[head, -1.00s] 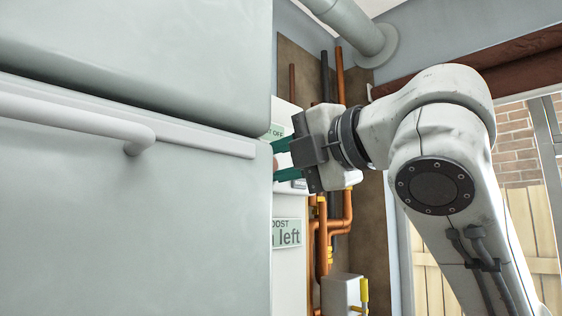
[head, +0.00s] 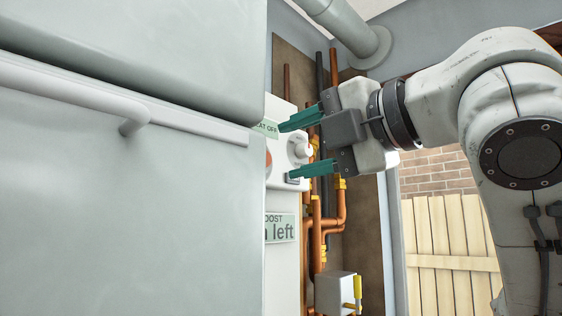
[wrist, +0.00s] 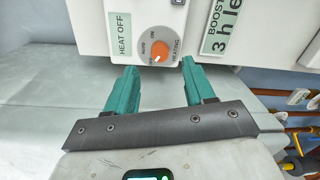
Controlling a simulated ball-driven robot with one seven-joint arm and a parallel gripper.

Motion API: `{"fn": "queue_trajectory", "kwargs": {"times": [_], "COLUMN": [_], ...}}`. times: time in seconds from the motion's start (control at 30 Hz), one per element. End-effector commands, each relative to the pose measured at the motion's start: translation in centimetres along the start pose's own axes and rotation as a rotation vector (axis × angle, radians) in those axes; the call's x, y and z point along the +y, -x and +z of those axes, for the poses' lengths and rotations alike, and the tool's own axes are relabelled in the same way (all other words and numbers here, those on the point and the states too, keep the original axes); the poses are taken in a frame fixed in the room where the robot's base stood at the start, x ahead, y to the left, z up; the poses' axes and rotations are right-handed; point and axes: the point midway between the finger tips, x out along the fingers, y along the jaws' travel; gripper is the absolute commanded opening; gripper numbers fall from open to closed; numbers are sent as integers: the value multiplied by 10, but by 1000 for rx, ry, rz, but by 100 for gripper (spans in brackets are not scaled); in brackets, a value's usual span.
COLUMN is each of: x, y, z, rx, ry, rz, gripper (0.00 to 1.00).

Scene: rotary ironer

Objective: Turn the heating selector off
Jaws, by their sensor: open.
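The heating selector (wrist: 160,49) is a round dial with orange and white on the white control box, in the wrist view just beyond and between my fingertips. In the head view the selector's orange edge (head: 268,160) is mostly hidden by the big pale cabinet. My gripper (head: 287,150) is open and empty in front of the box; it also shows in the wrist view (wrist: 159,67). I see no contact with the dial.
A white knob (head: 300,146) sticks out of the box's side, near my fingers. A BOOST label (head: 280,229) is lower down. The pale cabinet (head: 120,220) with its bar handle stands close at left. Copper pipes (head: 325,222) run behind the box.

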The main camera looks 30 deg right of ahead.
Motion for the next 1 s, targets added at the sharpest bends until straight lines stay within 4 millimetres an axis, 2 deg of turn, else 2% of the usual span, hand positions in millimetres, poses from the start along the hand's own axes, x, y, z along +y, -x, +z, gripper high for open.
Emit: {"fn": "queue_trajectory", "kwargs": {"times": [0.1, 0.33, 1.0], "x": [-2, -1, -1], "y": [23, 50, 54], "z": [0, 0, 0], "rx": [-2, -1, 1], "ry": [2, 0, 0], "rz": [1, 0, -2], "gripper": [54, 54, 54]}}
